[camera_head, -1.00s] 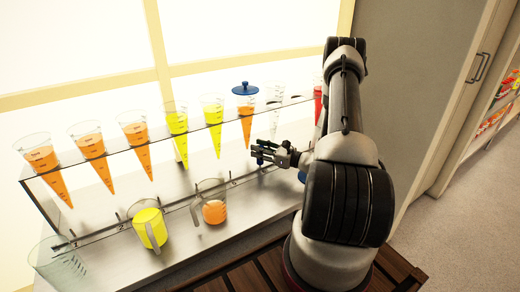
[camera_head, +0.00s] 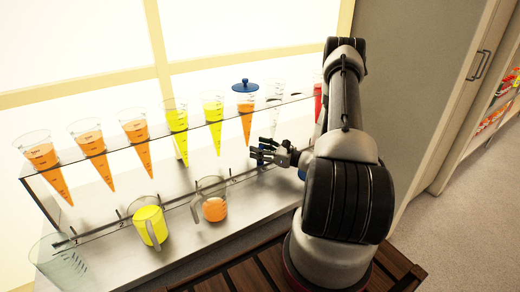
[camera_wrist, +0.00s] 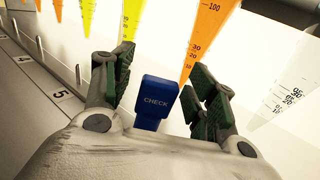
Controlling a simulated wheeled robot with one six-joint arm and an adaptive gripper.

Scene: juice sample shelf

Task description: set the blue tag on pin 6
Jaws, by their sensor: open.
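The blue tag (camera_wrist: 157,98), marked CHECK, stands nearly upright between the fingers of my gripper (camera_wrist: 161,90) in the wrist view. My gripper is open, with a gap between the tag and the fingers on each side. In the head view my gripper (camera_head: 264,151) is low over the right part of the pin rail (camera_head: 178,204). A number 5 label (camera_wrist: 58,96) and a pin beside it (camera_wrist: 78,74) are to the left of the tag. Pin 6 and the tag's lower end are hidden behind my gripper, so their contact cannot be seen.
A clear shelf (camera_head: 120,150) above the rail holds several cones of orange and yellow juice. A yellow-filled jug (camera_head: 149,225) and an orange-filled jug (camera_head: 213,207) stand left of my gripper. An empty clear jug (camera_head: 62,264) is at the far left.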

